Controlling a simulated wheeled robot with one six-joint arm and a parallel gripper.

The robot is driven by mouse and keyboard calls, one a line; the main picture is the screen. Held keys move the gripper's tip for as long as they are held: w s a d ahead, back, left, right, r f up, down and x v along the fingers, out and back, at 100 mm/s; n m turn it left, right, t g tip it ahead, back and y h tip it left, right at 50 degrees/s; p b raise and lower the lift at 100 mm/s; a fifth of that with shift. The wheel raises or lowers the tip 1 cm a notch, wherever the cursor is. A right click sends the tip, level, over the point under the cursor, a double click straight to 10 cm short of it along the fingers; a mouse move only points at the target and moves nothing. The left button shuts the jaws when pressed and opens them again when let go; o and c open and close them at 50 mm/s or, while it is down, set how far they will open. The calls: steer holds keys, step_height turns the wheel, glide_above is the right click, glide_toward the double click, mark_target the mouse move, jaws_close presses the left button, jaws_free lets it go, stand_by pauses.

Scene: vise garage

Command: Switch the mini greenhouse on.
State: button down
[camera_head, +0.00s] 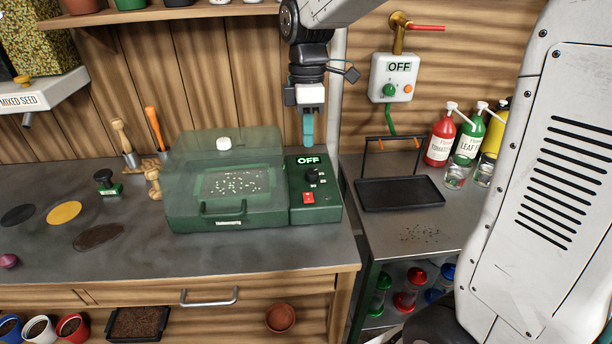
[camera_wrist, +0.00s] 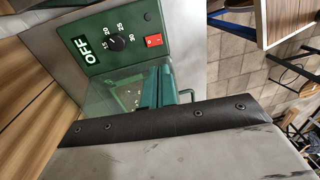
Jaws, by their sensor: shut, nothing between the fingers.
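The mini greenhouse (camera_head: 180,212) stands on the bench with its clear lid closed over a seeded tray. Its green control panel (camera_head: 330,212) is on its right side, with a display (camera_head: 308,160) reading OFF, a black dial (camera_head: 313,175) and a red switch (camera_head: 308,197). In the wrist view the display (camera_wrist: 84,50), dial (camera_wrist: 115,40) and red switch (camera_wrist: 153,41) show clearly. My gripper (camera_head: 307,140) points down, shut and empty, its teal fingertips appearing just above the display in the head view. The teal fingers (camera_wrist: 157,90) also show in the wrist view.
A wall box (camera_head: 394,78) also reads OFF, with a green knob and a tap above. A black tray (camera_head: 400,194) and spray bottles (camera_head: 440,139) stand on the right-hand table. Hand tools (camera_head: 125,145) stand left of the greenhouse. The bench front is clear.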

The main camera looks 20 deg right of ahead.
mark_target(308, 200)
steer(key=f, duration=0.4)
steer(key=s+f, duration=0.1)
steer(key=f, duration=0.8)
steer(key=shift+s+a+f, duration=0.25)
steer(key=shift+s+f, duration=0.05)
steer(key=shift+f, duration=0.05)
